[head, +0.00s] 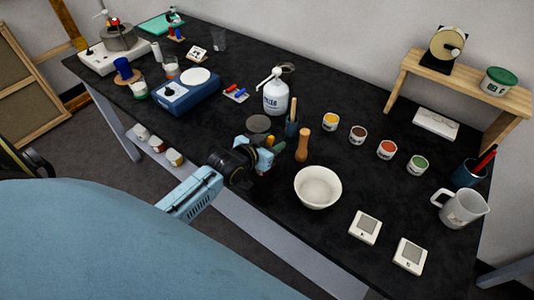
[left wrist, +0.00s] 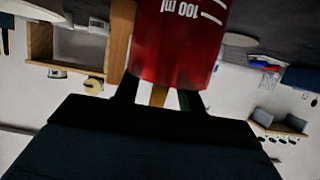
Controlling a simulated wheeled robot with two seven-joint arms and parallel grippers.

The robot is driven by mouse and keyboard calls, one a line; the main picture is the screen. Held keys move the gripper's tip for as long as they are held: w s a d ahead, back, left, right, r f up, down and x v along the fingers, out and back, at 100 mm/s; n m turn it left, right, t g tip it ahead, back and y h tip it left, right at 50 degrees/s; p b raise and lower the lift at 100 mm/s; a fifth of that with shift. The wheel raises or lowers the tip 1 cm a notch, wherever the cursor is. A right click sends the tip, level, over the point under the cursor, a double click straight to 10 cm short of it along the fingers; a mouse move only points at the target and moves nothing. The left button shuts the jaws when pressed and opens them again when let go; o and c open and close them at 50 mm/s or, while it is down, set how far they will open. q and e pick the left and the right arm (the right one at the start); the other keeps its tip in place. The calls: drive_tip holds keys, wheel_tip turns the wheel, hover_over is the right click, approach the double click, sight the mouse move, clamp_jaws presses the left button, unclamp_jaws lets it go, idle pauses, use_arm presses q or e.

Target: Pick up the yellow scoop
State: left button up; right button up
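A small yellow-orange piece (head: 270,141), likely part of the yellow scoop, shows at the tips of my left gripper (head: 262,155) in the head view. The gripper hides most of what is there. In the left wrist view a yellowish strip (left wrist: 158,95) stands between the two dark fingers (left wrist: 158,98), with gaps seen on both sides, so the gripper looks open around it. A red vessel marked 100 ml (left wrist: 180,45) fills the top middle, close beyond the fingers. My right gripper is not in view.
A blue cup with a wooden stick (head: 291,128), a wooden pestle (head: 303,146) and a white bowl (head: 318,187) stand close on the right. A white bottle (head: 276,97) and a grey disc (head: 258,124) are behind. Several small jars (head: 386,149) stand farther right.

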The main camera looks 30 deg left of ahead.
use_arm(q)
drive_tip(key=shift+c, duration=0.3)
clamp_jaws()
drive_tip(key=shift+r, duration=0.1)
wheel_tip(320, 180, up, 10)
drive_tip(key=shift+f+p, duration=0.1)
drive_tip(key=shift+p, duration=0.45)
